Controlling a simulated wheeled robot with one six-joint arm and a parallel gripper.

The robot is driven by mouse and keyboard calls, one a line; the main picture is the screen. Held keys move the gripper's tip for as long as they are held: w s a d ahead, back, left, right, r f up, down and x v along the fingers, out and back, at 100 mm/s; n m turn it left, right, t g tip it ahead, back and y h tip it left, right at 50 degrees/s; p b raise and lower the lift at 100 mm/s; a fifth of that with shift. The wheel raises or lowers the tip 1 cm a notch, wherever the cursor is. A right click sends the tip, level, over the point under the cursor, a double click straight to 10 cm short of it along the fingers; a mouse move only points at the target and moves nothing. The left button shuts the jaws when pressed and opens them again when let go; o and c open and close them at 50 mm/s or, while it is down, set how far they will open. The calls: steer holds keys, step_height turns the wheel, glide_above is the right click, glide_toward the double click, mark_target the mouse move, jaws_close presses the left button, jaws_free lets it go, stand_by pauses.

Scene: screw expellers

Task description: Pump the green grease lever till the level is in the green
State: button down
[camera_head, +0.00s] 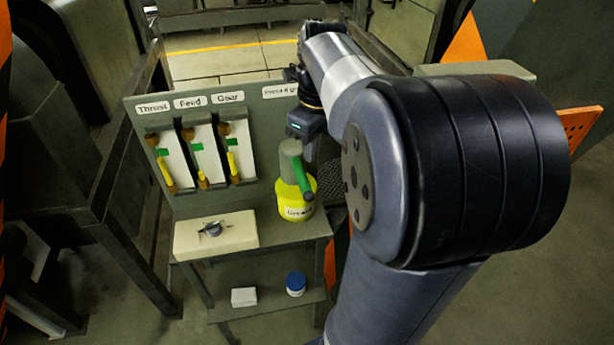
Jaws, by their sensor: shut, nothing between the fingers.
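The yellow grease pump (293,208) stands on the right of the small bench. It has a grey-green top (290,150) and a green lever (303,178) slanting down across its front. Three gauges on the panel are labelled Thrust (165,172), Feed (202,172) and Gear (233,165). Each has a green mark and a yellow column; the columns look below the marks, Feed's the shortest. My gripper (308,140) is just above and behind the pump's top, near the lever's upper end. It looks shut and empty; its fingertips are partly hidden, and I cannot tell whether it touches the pump.
A beige box (215,235) with a dark selector knob (211,229) sits left of the pump. The lower shelf holds a white block (244,297) and a blue-lidded jar (295,284). My arm covers the right side. Dark machinery (55,130) stands at left.

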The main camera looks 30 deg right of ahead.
mark_target(307, 184)
steer(key=shift+f, duration=0.15)
steer(key=f+b, duration=0.5)
steer(key=f, duration=0.1)
steer(key=shift+w+a+f+b, duration=0.15)
steer(key=shift+w+f+b, duration=0.15)
steer(key=shift+f+b, duration=0.1)
